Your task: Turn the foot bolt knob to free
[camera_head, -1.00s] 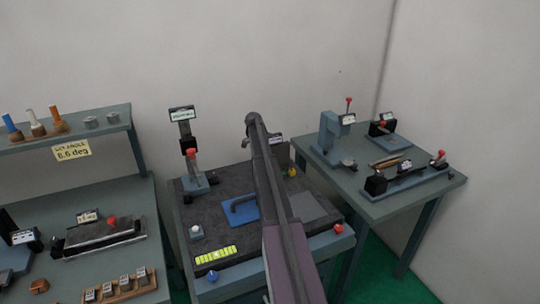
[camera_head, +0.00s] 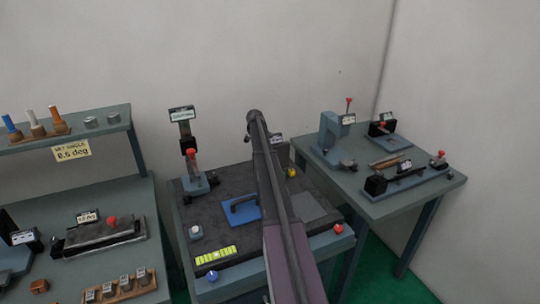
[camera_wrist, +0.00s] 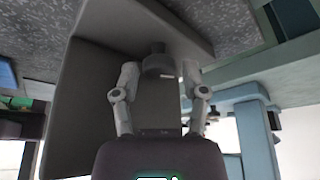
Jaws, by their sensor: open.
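In the wrist view my gripper (camera_wrist: 160,72) is open, with one finger on each side of a short dark round knob (camera_wrist: 158,62). The knob sits under a grey block-like fixture (camera_wrist: 85,95) and looks like the foot bolt knob, but no marking on it can be read. I cannot tell whether the fingers touch it. In the head view my arm reaches over the middle bench (camera_head: 262,273) and hides my gripper and most of the fixture at its back. A small label (camera_head: 277,139) shows just right of the arm.
On the middle bench are a blue plate with a dark handle (camera_head: 243,210), a post with a red knob (camera_head: 192,165), a yellow knob (camera_head: 292,173), a red button (camera_head: 339,229) and a blue knob (camera_head: 212,276). Benches with fixtures stand left (camera_head: 150,205) and right (camera_head: 330,172).

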